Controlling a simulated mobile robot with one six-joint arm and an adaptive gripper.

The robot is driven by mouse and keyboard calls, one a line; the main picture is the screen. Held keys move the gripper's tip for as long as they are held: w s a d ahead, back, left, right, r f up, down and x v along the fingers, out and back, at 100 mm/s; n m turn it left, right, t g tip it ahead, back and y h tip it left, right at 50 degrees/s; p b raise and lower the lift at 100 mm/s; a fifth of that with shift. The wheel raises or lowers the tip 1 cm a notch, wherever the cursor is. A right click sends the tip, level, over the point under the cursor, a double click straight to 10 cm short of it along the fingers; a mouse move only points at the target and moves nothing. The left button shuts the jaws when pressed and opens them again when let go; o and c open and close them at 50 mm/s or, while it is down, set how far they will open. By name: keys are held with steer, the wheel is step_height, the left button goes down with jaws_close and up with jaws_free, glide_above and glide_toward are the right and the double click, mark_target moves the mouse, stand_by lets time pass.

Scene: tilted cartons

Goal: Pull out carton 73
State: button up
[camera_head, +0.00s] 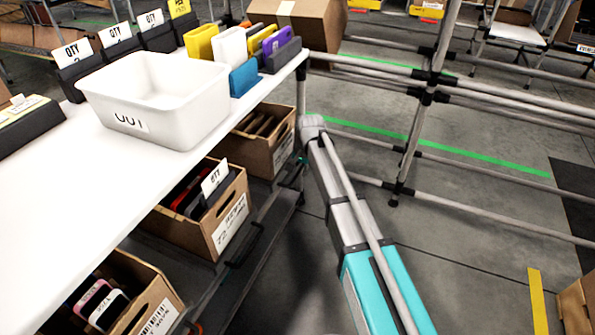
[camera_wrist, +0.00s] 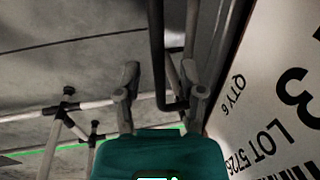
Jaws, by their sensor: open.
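Several open brown cartons sit tilted below the white table: a far one (camera_head: 262,150), a middle one (camera_head: 205,228) and a near one (camera_head: 140,305). Their label numbers are too small or angled for me to read surely in the head view. In the wrist view a large white label (camera_wrist: 275,100) fills the right side, showing a "3", "QTY 6" and "LOT"; the rest is cut off. My gripper (camera_wrist: 160,98) is open, its fingers on either side of a dark bent bar (camera_wrist: 157,60). I cannot tell whether they touch it. In the head view my gripper is not clearly visible.
The white table (camera_head: 60,190) above the cartons holds a white bin (camera_head: 155,100) and several upright coloured items. Grey pipe racking (camera_head: 425,85) stands to the right. Dark rails (camera_head: 262,225) run along the cartons' front. Floor at the right is mostly clear.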

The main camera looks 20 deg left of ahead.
steer(key=shift+c, duration=0.2)
jaws_close()
steer(key=shift+a, duration=0.15)
steer(key=shift+s, duration=0.1)
